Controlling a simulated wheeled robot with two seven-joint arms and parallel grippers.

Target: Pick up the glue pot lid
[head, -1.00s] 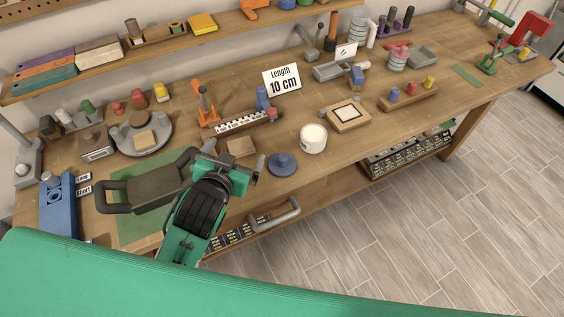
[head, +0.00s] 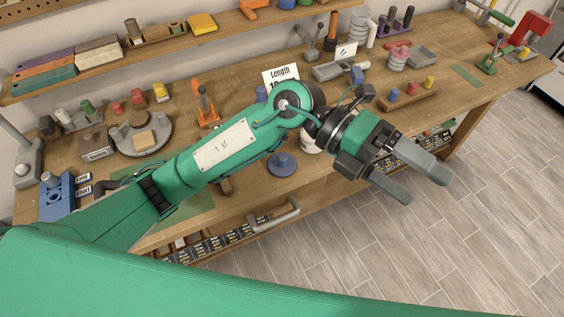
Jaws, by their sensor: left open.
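The glue pot lid, a blue round disc with a knob (head: 283,165), lies on the bench near its front edge in the head view. The white glue pot (head: 309,147) stands just right of it, mostly hidden behind my left arm. My left gripper (head: 426,187) is open and empty, with its two grey fingers spread. It is well to the right of the lid, in front of the bench edge and over the floor side. My left arm reaches across the bench just behind the lid. My right gripper is not in view.
A length sign (head: 281,73) stands behind my arm. A wooden block with coloured pegs (head: 408,98) is on the bench behind the gripper. A grey drawer handle (head: 275,218) sticks out below the lid. The floor (head: 400,260) in front is clear.

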